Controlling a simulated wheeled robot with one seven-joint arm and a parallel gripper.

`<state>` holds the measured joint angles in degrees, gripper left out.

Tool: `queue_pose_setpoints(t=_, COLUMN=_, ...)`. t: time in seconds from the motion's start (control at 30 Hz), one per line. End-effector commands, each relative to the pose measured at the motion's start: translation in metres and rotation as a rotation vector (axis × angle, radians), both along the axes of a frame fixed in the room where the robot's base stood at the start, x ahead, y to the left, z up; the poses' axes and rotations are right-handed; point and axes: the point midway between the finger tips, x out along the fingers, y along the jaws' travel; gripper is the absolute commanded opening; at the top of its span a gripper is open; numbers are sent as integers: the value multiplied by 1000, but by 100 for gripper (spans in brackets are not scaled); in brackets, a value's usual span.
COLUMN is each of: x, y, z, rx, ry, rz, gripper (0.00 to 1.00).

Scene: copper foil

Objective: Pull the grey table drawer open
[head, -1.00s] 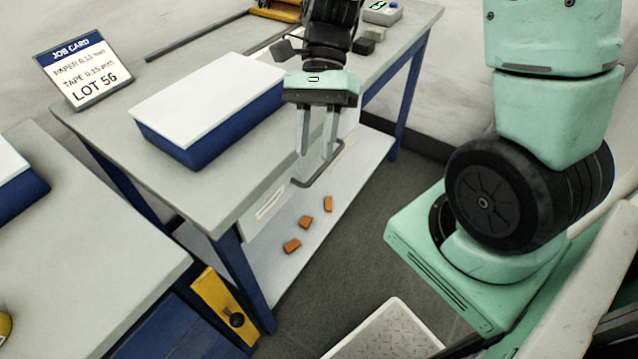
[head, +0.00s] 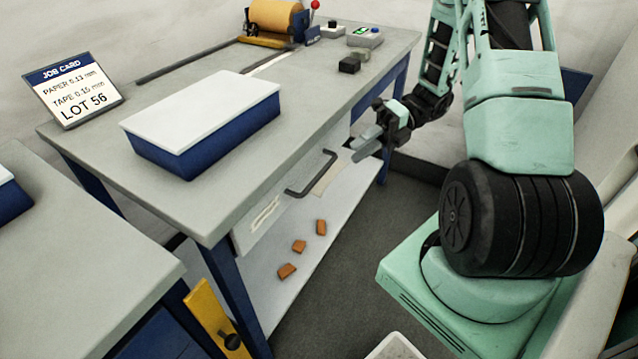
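The grey drawer (head: 290,200) is under the near side of the grey-topped table (head: 225,205). Its front looks about level with the table edge, and I see no clear gap. A dark bar handle (head: 314,177) stands out from the front. My gripper (head: 356,149) is to the right of the handle, apart from it and empty. Its two grey fingers look parted and point left toward the drawer front. The drawer's inside is hidden.
A blue box with a white lid (head: 205,105) and a job card stand (head: 74,88) are on the tabletop. Several orange-brown blocks (head: 299,246) lie on the lower shelf. A second bench (head: 85,270) is at the left. Dark floor lies in front of the drawer.

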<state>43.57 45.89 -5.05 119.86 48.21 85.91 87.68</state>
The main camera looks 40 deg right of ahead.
Motion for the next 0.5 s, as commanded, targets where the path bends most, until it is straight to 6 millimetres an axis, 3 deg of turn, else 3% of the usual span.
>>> queue_pose_setpoints(t=0.03, x=-5, y=-24, z=-19, rx=52, ry=75, rz=-110, gripper=32)
queue_pose_setpoints(t=0.1, x=-11, y=-48, z=-31, rx=119, ry=164, rz=-231, gripper=32)
queue_pose_setpoints(t=0.2, x=-18, y=-71, z=-40, rx=188, ry=243, rz=-338, gripper=32)
queue_pose_setpoints(t=0.33, x=-20, y=-79, z=-44, rx=223, ry=280, rz=-386, gripper=32)
queue_pose_setpoints(t=0.5, x=-12, y=-62, z=-46, rx=225, ry=282, rz=-384, gripper=32)
